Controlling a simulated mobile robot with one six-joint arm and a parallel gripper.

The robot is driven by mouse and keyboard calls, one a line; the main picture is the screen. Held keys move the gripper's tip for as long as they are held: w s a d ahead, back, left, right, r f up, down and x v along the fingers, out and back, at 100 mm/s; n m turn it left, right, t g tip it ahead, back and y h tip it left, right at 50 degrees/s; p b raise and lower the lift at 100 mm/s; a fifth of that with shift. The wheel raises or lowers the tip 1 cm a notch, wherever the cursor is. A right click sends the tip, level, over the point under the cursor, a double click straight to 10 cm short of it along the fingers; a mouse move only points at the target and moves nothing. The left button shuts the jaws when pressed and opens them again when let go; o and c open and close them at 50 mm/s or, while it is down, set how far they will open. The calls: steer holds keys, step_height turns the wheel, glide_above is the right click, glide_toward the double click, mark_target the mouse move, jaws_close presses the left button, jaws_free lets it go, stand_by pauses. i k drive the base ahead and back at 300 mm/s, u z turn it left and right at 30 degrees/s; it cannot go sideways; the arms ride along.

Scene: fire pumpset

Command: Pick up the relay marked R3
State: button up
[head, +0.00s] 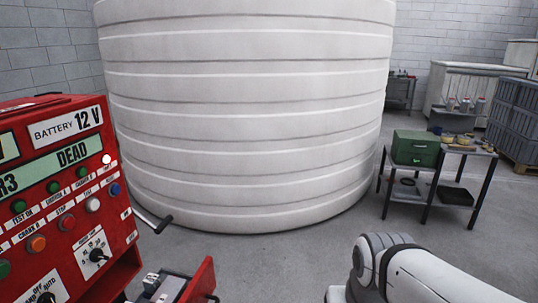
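I cannot make out a relay marked R3. A red control panel (118,225) stands at the left. Its green display (60,163) reads "DEAD", with a partly cut-off "R3" at the left edge. A label above it reads "BATTERY 12 V". Below the panel, at the bottom edge, small grey and dark parts (160,286) sit beside a raised red plate (200,282); they are too small and cut off to identify. My white arm shows at the bottom right, but my gripper is out of view.
A large white ribbed tank (245,110) fills the middle. At the right, a low table (468,157) carries a green box (415,148) and small items. Behind it stand a white bench (440,88) and a grey crate (515,118). Open floor lies between tank and table.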

mark_target(152, 281)
steer(key=u, duration=1.45)
